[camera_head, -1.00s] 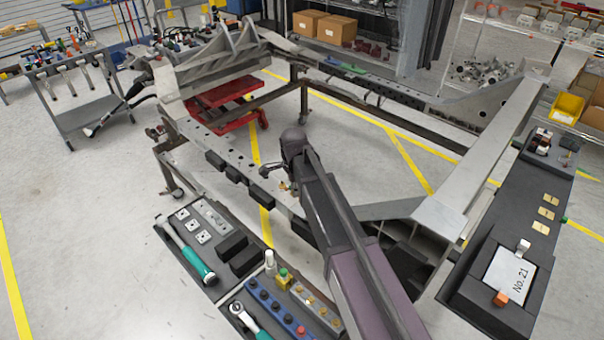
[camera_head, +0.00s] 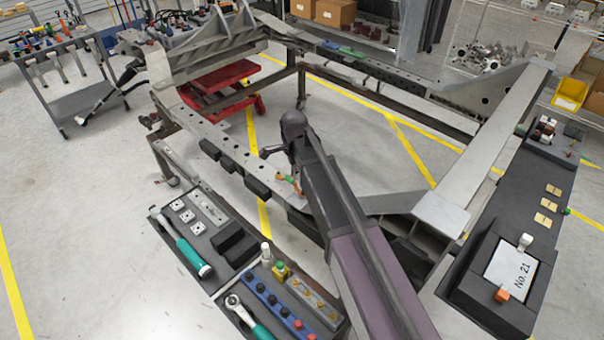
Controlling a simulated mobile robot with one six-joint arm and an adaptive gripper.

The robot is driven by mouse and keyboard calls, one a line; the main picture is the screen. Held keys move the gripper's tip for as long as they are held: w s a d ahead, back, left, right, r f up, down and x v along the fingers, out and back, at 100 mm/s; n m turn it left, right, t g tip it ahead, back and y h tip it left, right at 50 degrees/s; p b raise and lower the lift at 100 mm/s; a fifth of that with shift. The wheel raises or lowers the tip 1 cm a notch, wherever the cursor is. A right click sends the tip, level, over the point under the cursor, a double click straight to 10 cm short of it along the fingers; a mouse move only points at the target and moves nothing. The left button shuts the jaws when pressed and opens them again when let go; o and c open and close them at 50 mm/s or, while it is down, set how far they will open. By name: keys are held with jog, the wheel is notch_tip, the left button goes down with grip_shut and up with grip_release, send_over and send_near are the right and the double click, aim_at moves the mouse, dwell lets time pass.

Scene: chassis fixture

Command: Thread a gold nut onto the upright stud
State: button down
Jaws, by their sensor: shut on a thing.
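My gripper (camera_head: 276,160) is at the near end of the left chassis rail (camera_head: 225,140), just above its top face. One dark finger shows; my arm hides most of the rest. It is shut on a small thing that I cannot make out. Small orange and green bits (camera_head: 290,181) show on or over the rail just below the gripper. I cannot tell which of them is the stud or a nut. Several gold pieces (camera_head: 307,292), too small to identify surely, sit on a grey strip in the near parts tray.
Black blocks (camera_head: 232,164) line the rail's side. A tray with a green-handled tool (camera_head: 190,255) lies at the near left. A blue strip with knobs (camera_head: 272,302) lies beside the gold pieces. A dark bench with a "No. 21" card (camera_head: 511,270) stands at right.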

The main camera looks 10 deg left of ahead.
jog(key=shift+w+d+f+b, duration=0.5)
jog(key=shift+w+f+b, duration=0.2)
jog(key=shift+w+f, duration=0.15)
jog(key=shift+w+d+f+b, duration=0.5)
jog(key=shift+w+f+b, duration=0.2)
jog(key=shift+f, duration=0.1)
jog(key=shift+f, duration=0.15)
jog(key=b, duration=0.5)
send_over(302, 194)
jog(key=shift+w+d+f, duration=0.1)
jog(key=shift+d+f, duration=0.05)
jog(key=shift+f, duration=2.05)
jog(key=shift+f, duration=0.15)
jog(key=shift+f+b, duration=0.35)
jog(key=shift+b, duration=0.05)
jog(key=shift+f+b, duration=0.45)
jog(key=shift+f+b, duration=0.3)
jog(key=shift+n, duration=0.3)
